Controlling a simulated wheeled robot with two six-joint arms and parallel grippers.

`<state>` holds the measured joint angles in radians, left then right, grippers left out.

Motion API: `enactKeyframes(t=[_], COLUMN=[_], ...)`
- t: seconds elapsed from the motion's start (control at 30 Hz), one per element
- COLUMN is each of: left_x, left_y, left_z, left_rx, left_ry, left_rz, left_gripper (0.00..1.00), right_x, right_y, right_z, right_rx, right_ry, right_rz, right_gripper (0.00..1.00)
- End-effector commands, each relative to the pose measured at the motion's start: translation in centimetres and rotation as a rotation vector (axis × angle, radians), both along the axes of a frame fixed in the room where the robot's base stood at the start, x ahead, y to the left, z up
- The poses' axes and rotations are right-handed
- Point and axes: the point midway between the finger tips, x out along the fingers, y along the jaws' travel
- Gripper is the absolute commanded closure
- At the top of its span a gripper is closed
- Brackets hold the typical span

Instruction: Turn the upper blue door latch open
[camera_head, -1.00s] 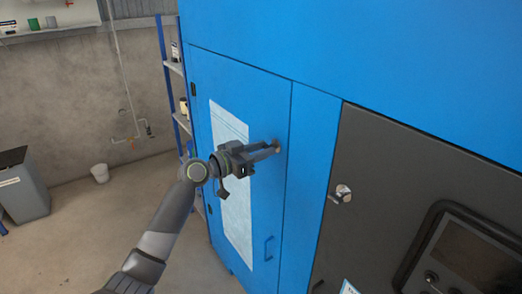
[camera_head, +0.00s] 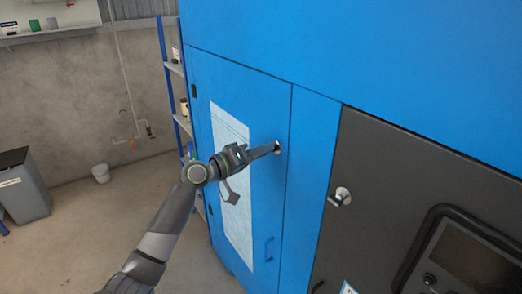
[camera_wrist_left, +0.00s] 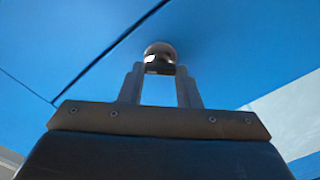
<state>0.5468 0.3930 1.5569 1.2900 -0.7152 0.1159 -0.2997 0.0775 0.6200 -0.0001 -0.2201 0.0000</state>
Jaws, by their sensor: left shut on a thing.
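The upper latch (camera_head: 277,148) is a small round metal piece near the right edge of the blue door (camera_head: 262,105). My left gripper (camera_head: 270,150) reaches it from the left and is shut on it. In the left wrist view the latch (camera_wrist_left: 160,52) shows as a dark, shiny round knob at the tips of the two fingers (camera_wrist_left: 160,75). The fingers partly cover the latch, so how far it is turned cannot be told. The blue door looks closed. My right gripper is not in view.
A blue handle (camera_head: 268,249) sits lower on the blue door. A dark grey panel (camera_head: 375,160) to the right has a silver latch (camera_head: 340,196) and a screen housing (camera_head: 465,255). A blue shelf rack (camera_head: 178,90) stands left of the door.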

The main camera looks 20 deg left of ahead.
Motion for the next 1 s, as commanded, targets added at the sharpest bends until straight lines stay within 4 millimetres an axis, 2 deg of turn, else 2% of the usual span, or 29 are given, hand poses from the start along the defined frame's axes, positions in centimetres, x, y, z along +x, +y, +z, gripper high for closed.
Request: enactKeyframes(t=[0.6,1.0], left_x=[0.1,0.1], left_y=[0.1,0.1], left_z=[0.1,-0.1], left_rx=[-0.431,-0.573], left_ry=[0.335,0.445], left_rz=[0.002,0.003], left_gripper=[0.93,0.93], right_x=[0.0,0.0], right_y=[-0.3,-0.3], right_z=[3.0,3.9], right_rx=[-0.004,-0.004], right_ry=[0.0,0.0], right_rz=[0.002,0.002], right_gripper=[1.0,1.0])
